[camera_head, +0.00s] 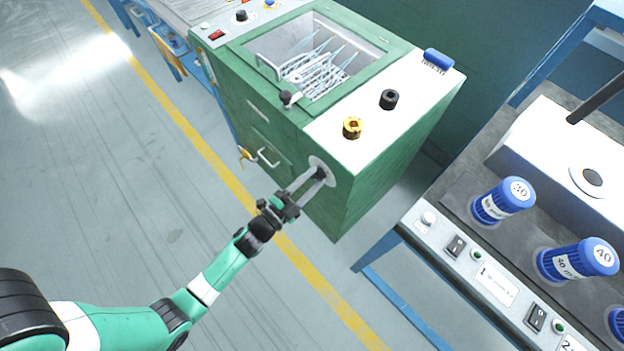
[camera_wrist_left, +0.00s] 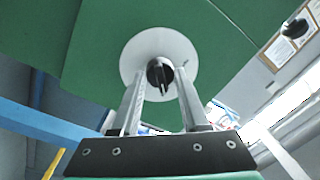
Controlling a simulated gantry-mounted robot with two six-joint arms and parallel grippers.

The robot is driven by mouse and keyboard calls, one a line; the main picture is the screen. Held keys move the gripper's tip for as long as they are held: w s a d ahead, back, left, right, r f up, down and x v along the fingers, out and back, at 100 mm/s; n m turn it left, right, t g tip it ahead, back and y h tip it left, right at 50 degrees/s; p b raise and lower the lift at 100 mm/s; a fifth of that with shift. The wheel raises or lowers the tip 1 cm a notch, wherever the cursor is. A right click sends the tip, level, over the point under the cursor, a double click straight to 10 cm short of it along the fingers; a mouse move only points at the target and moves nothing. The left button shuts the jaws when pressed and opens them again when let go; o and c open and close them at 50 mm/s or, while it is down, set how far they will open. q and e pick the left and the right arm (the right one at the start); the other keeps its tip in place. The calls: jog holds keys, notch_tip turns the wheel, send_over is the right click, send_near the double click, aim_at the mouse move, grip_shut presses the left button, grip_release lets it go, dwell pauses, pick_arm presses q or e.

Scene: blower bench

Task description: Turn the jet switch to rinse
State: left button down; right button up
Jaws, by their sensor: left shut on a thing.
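The jet switch is a black knob (camera_head: 321,173) on a round pale plate (camera_head: 316,163), set in the front face of the green blower cabinet (camera_head: 357,189). In the left wrist view the black knob (camera_wrist_left: 159,73) has a raised ridge and sits at the middle of the white disc (camera_wrist_left: 150,44). My left gripper (camera_head: 314,180) reaches it from the front left, its two long fingers on either side of the knob, and it is shut on it. Any markings on the plate are too small to read. My right gripper does not show.
On the cabinet top are a brass fitting (camera_head: 352,128), a black ring (camera_head: 389,99) and a blue brush (camera_head: 438,61). An open basin (camera_head: 322,55) holds a wire rack. A brass tap (camera_head: 246,154) sticks out left of the switch. A bench with blue-capped bottles (camera_head: 503,200) stands right.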

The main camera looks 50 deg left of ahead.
pick_arm(q)
jog(key=shift+c, duration=2)
grip_release()
jog(key=s+p, duration=0.3)
jog(key=s, duration=0.8)
jog(key=shift+s+d+f, duration=0.3)
jog(key=shift+d, duration=0.15)
